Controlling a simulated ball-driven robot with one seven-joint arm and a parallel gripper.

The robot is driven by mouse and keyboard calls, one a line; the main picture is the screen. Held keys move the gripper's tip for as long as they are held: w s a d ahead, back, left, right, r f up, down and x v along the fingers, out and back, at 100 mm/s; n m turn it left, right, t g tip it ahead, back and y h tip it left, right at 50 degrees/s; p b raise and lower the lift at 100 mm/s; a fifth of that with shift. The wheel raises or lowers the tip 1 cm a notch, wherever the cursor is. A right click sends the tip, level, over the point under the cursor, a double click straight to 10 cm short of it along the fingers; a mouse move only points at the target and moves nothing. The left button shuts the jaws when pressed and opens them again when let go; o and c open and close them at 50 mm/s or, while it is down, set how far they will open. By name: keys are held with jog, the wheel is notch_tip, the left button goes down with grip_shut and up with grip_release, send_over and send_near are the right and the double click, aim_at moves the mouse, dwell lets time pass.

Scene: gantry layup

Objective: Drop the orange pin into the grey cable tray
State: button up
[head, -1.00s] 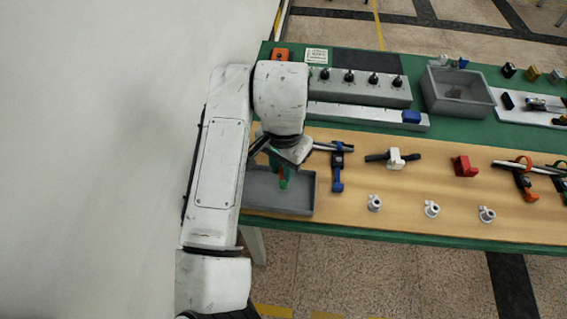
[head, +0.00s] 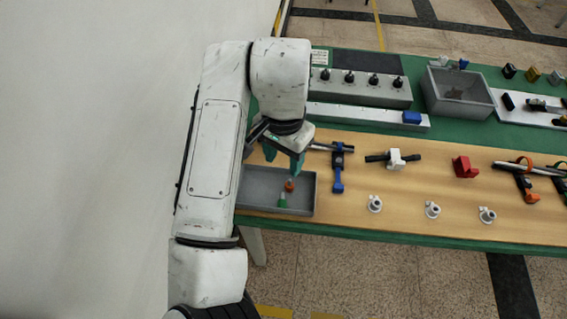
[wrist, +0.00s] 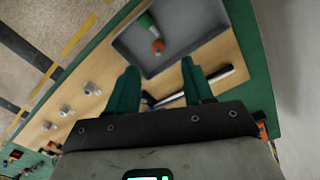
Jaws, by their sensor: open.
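The orange pin (head: 290,185) lies in the grey cable tray (head: 245,203), near the middle of its floor. A pale grey section and a green part line up with its orange end; I cannot tell for sure whether all are one piece. In the wrist view the orange end (wrist: 157,46) points towards my gripper and the tray (wrist: 195,32) surrounds it. My gripper (head: 285,165) is above the back part of the tray, apart from the pin. In the wrist view its two green fingers (wrist: 158,66) are spread with nothing between them.
A blue-handled clamp (head: 338,172) lies just right of the tray. A white block with a dark bar (head: 395,159), a red block (head: 464,166) and white fittings (head: 375,203) are further right. A grey box with black knobs (head: 360,88) stands behind.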

notch_tip(320, 180, up, 7)
jog(key=shift+r+p, duration=0.15)
jog(key=shift+p, duration=0.3)
jog(key=w+d+f+t+h, duration=0.1)
jog(key=w+d+f, duration=0.15)
jog(key=d, duration=0.65)
jog(key=w+d+f+t+h, duration=0.1)
jog(key=d+f, duration=0.2)
jog(key=d, duration=0.6)
jog(key=s+d+f+n, duration=0.1)
jog(key=s+d+f, duration=0.2)
jog(key=d, duration=0.2)
jog(key=s+d+f+h, duration=0.1)
jog(key=s+d+f, duration=0.2)
jog(key=d, duration=0.3)
jog(key=s+d+f+n, duration=0.1)
jog(key=s+d+f, duration=0.3)
jog(key=d, duration=0.1)
jog(key=shift+s+d+n+t+h, duration=0.15)
jog(key=shift+d+n+t+h, duration=0.15)
jog(key=shift+t+h, duration=0.1)
jog(key=s+a+f+n+g+y, duration=0.1)
jog(key=s+f, duration=0.3)
jog(key=s, duration=0.5)
jog(key=s+a+f+n+y, duration=0.1)
jog(key=s+f, duration=0.4)
jog(key=s, duration=0.5)
jog(key=shift+s+a+n+g+y, duration=0.3)
jog(key=shift+a+n+g+y, duration=0.1)
jog(key=shift+a+y, duration=0.5)
